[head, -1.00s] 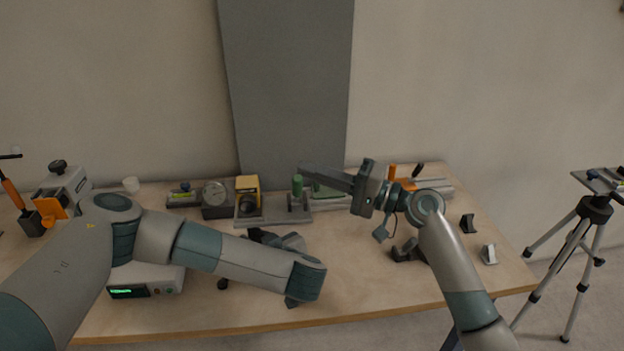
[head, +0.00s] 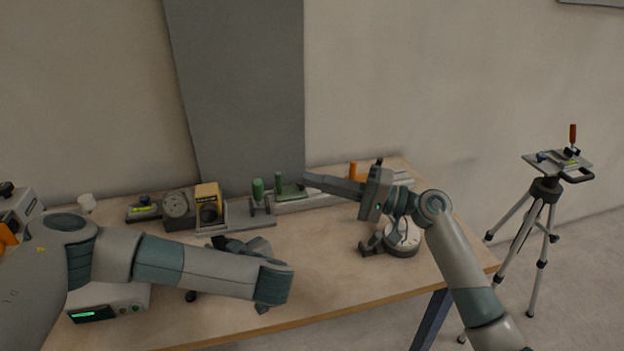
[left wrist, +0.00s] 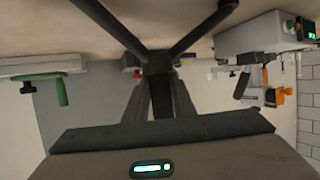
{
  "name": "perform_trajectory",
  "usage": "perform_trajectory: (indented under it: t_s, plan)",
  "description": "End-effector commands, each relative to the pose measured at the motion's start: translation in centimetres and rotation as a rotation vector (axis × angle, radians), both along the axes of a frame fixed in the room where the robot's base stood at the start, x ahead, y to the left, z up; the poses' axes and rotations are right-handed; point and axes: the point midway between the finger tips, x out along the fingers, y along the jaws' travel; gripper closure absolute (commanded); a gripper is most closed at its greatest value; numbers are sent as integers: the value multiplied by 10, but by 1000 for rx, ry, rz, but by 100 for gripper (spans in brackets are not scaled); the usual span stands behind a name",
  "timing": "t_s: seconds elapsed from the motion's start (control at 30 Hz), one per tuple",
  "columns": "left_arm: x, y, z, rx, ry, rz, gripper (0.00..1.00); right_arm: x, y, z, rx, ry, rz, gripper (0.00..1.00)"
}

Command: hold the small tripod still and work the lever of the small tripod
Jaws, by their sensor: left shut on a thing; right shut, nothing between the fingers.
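The small tripod (left wrist: 158,65) is black and stands with its spread legs on the bench, upside down in the left wrist view. In the head view only part of its dark shape (head: 222,242) shows behind my left wrist. My left gripper (left wrist: 160,88) is shut on the tripod's post; its fingers are mostly hidden by my arm in the head view. I cannot make out the tripod's lever. My right gripper (head: 307,181) is shut and empty, in the air above the bench's back part, right of and apart from the tripod, pointing left.
The wooden bench (head: 330,290) has clear room at its front middle. Green-handled clamps (head: 257,189), a yellow-framed box (head: 208,205) and a dial gauge (head: 176,206) line the back. A round dial (head: 402,238) stands under my right arm. A tall floor tripod (head: 545,190) stands right.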

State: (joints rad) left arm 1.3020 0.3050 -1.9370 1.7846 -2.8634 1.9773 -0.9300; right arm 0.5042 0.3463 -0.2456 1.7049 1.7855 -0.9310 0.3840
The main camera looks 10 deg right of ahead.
Motion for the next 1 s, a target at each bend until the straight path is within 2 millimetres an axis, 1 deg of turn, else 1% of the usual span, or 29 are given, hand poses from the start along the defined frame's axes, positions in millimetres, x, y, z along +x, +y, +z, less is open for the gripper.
perform_trajectory:
  t_s: [0.03, 0.23, 0.27, 0.3, 0.33, 0.73, 0.87, 1.0]
  plan:
    - [-6, -2, -12, -2, 24, -9, 100, 0, 0, -1, 0, 0, 0, 100]
    - [-6, -2, -12, -2, 24, -9, 100, 0, 0, -1, 0, 0, 0, 100]
    - [-6, -2, -12, -2, 24, -9, 72, 0, 0, -1, 0, 0, 0, 100]
    - [-6, -2, -12, -2, 24, -9, 63, 0, 0, -1, 0, 0, 0, 100]
    - [-6, -2, -11, -2, 24, -9, 55, 0, 0, -1, 0, 0, 0, 100]
    - [-4, -2, -5, -1, 12, -4, 55, 0, 0, 0, 0, 0, 0, 100]
    - [-7, -5, -3, -2, 11, -5, 55, 0, 0, 0, 0, 0, 0, 100]
    - [-14, -12, 2, -1, 10, -8, 55, 0, 0, 0, 0, 0, 0, 100]
